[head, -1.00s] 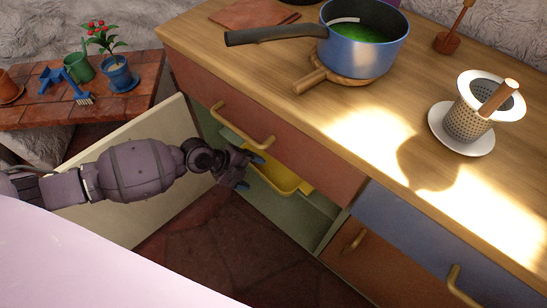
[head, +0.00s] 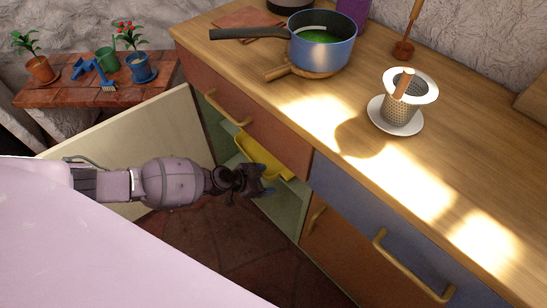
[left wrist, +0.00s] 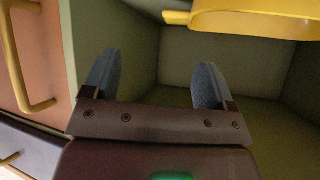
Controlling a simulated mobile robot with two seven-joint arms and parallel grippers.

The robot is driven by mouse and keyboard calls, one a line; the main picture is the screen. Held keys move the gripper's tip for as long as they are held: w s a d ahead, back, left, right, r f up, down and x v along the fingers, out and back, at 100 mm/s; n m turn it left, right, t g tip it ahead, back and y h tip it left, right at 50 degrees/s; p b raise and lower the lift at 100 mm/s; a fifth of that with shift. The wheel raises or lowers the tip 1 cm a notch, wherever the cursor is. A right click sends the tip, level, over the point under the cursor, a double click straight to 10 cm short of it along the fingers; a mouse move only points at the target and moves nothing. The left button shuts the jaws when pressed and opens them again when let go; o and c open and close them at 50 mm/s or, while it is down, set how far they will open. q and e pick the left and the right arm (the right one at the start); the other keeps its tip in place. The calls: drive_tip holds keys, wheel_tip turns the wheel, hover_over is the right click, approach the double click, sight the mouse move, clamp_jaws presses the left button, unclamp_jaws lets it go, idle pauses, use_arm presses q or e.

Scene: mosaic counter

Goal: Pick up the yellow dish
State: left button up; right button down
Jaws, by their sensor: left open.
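The yellow dish (head: 262,157) is inside the open cabinet under the counter, partly hidden by the cabinet front and my gripper. In the left wrist view the dish (left wrist: 255,20) shows at the top right, cut off by the frame edge, with a small tab or handle at its left end. My left gripper (head: 268,182) is at the cabinet opening, just in front of and below the dish. In the left wrist view its two blue-grey fingers (left wrist: 153,86) are spread apart with nothing between them. The fingers appear apart from the dish. My right gripper is not in view.
The cabinet door (head: 120,135) stands open on the left, behind my left arm. A drawer front with a brass handle (head: 228,109) is above the opening. On the counter (head: 300,105) are a blue pot (head: 322,50) and a strainer cup on a saucer (head: 395,128).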

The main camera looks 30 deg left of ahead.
sight(286, 173)
use_arm(q)
drive_tip(key=w+f+n, duration=0.1)
drive_tip(key=w+f+b, duration=0.1)
drive_tip(key=w, duration=0.1)
drive_tip(key=w+d+f+n+y+b, duration=0.1)
drive_tip(key=w, duration=0.1)
drive_tip(key=shift+d+f+n+t, duration=0.1)
drive_tip(key=shift+f+n+t, duration=0.2)
drive_tip(key=shift+f+t, duration=0.1)
drive_tip(key=b+x, duration=0.1)
drive_tip(key=x, duration=0.1)
drive_tip(key=b+x, duration=0.1)
drive_tip(key=shift+d+f, duration=0.1)
drive_tip(key=shift+f, duration=0.4)
drive_tip(key=shift+w+d+f+b, duration=0.15)
drive_tip(key=shift+w+d+b, duration=0.1)
drive_tip(key=shift+w+b, duration=0.3)
drive_tip(key=shift+w+r, duration=0.15)
drive_tip(key=shift+r, duration=0.05)
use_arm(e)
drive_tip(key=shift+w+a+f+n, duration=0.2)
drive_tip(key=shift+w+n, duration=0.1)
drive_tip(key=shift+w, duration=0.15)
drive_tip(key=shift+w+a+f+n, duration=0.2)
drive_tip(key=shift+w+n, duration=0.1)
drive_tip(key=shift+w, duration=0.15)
